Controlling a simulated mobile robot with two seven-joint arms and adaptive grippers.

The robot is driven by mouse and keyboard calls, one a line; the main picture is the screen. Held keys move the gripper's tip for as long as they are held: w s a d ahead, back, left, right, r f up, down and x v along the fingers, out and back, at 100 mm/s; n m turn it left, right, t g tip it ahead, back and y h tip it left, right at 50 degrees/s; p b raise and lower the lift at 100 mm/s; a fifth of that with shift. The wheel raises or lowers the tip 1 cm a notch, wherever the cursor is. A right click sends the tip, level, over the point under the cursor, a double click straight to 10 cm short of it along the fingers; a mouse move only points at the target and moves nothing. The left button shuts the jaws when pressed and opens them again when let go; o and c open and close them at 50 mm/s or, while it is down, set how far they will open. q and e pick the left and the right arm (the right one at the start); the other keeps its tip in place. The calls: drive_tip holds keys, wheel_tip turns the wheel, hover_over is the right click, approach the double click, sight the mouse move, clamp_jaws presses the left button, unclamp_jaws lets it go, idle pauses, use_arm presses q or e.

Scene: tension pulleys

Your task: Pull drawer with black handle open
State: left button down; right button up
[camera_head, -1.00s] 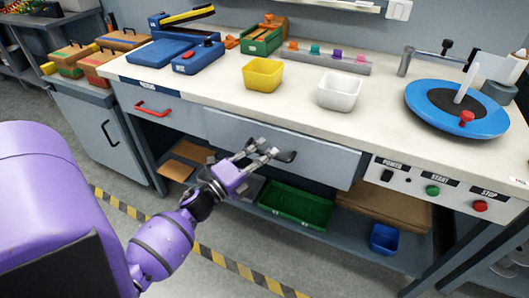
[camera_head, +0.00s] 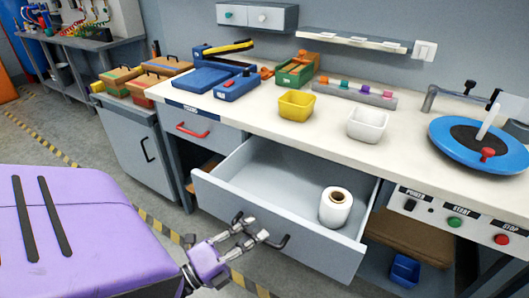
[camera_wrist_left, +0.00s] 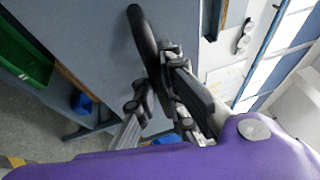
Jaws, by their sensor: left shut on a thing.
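The drawer (camera_head: 296,223) with the black handle (camera_head: 282,242) is pulled well out from under the workbench. A white roll (camera_head: 336,206) stands inside it near the right end. My left gripper (camera_head: 252,234) is in front of the drawer face. In the left wrist view, my left gripper (camera_wrist_left: 160,92) is shut around the black handle (camera_wrist_left: 143,35), with a finger on each side of it. My right gripper is not in view.
The bench top holds a yellow bin (camera_head: 296,105), a white bin (camera_head: 367,124) and a blue turntable (camera_head: 478,144). A drawer with a red handle (camera_head: 192,131) is closed to the left. A control panel (camera_head: 455,217) is at the right.

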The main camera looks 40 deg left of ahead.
use_arm(q)
drive_tip(key=shift+s+d+f, duration=0.1)
drive_tip(key=shift+s+d, duration=0.1)
drive_tip(key=shift+s, duration=0.65)
drive_tip(key=shift+s+d+f, duration=0.1)
drive_tip(key=shift+s+d, duration=0.05)
drive_tip(key=shift+s, duration=0.65)
drive_tip(key=c, duration=2)
unclamp_jaws()
drive_tip(key=shift+o, duration=0.8)
drive_tip(key=shift+w+r, duration=0.1)
drive_tip(key=v, duration=1.2)
